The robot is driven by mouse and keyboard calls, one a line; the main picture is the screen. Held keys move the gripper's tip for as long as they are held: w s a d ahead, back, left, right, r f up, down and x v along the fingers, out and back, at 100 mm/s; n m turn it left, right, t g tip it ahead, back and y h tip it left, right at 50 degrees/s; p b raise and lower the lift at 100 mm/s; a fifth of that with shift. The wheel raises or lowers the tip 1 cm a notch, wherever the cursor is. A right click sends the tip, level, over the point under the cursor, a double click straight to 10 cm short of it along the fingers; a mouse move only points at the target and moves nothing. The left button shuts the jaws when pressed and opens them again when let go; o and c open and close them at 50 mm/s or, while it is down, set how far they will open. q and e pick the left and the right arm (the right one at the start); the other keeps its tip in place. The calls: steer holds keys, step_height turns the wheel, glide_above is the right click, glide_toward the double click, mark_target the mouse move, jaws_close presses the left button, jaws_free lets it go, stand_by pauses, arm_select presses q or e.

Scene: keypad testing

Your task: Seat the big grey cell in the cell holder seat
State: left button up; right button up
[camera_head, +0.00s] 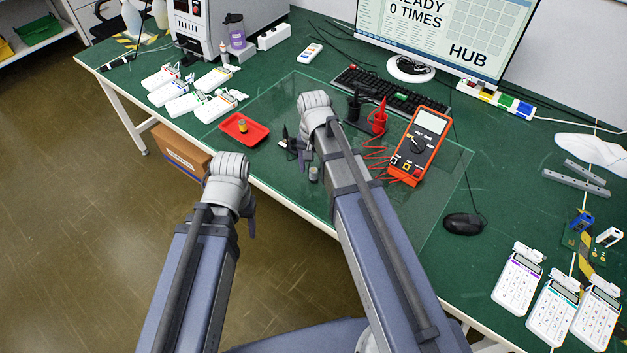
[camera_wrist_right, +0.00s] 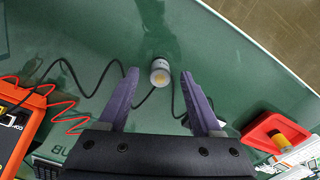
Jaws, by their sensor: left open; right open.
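An orange multimeter (camera_head: 419,145) with red and black leads lies to the right. Black wires run near the cell. A keyboard (camera_head: 392,91) is behind, and several keypads (camera_head: 518,284) lie at front right.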

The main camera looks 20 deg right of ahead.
steer(key=shift+f+b, duration=0.3)
steer(key=shift+f, duration=0.5)
steer(key=shift+r, duration=0.1)
jaws_close()
